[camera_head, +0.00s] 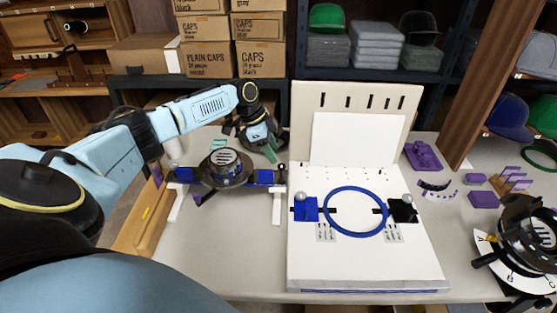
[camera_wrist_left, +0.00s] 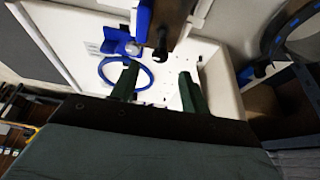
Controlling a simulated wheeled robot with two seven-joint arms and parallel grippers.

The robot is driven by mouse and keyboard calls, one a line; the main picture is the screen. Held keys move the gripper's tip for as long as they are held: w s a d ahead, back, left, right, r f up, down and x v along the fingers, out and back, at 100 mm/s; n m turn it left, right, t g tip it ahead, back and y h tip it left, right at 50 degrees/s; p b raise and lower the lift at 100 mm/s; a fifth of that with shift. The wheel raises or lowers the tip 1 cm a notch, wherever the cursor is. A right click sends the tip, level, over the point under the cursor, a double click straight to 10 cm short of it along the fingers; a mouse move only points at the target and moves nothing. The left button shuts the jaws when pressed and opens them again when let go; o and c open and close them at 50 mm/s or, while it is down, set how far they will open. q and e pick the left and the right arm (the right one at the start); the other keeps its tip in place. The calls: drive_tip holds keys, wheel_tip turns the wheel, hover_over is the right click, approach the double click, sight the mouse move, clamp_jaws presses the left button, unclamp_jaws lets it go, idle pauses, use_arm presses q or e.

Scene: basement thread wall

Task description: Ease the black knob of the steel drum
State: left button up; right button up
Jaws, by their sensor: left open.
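The round steel drum (camera_head: 226,160) with a dark rim sits on a blue-ended bar (camera_head: 264,177) at the left of the bench. A small black knob (camera_head: 282,167) shows at the bar's right end. My left gripper (camera_head: 270,153) is open above and behind that end. In the left wrist view, the green fingers of my left gripper (camera_wrist_left: 157,86) are apart with nothing held between them. A black knob (camera_wrist_left: 160,42) on a dark plate shows beyond the fingers, apart from them. My right gripper is not in view.
A white board (camera_head: 360,262) with a blue ring (camera_head: 328,205) stands right of the bar, its back panel (camera_head: 398,98) upright. A dark round device (camera_head: 530,235) stands at far right. Purple parts (camera_head: 482,199) lie nearby. Cardboard boxes (camera_head: 207,60) stand behind. The front left bench is clear.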

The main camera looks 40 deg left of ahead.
sight(281, 165)
use_arm(q)
drive_tip(key=x, duration=0.4)
drive_tip(key=shift+f+b, duration=0.1)
drive_tip(key=shift+b, duration=0.2)
drive_tip(key=shift+w+d+f, duration=0.15)
drive_tip(key=shift+f, duration=0.25)
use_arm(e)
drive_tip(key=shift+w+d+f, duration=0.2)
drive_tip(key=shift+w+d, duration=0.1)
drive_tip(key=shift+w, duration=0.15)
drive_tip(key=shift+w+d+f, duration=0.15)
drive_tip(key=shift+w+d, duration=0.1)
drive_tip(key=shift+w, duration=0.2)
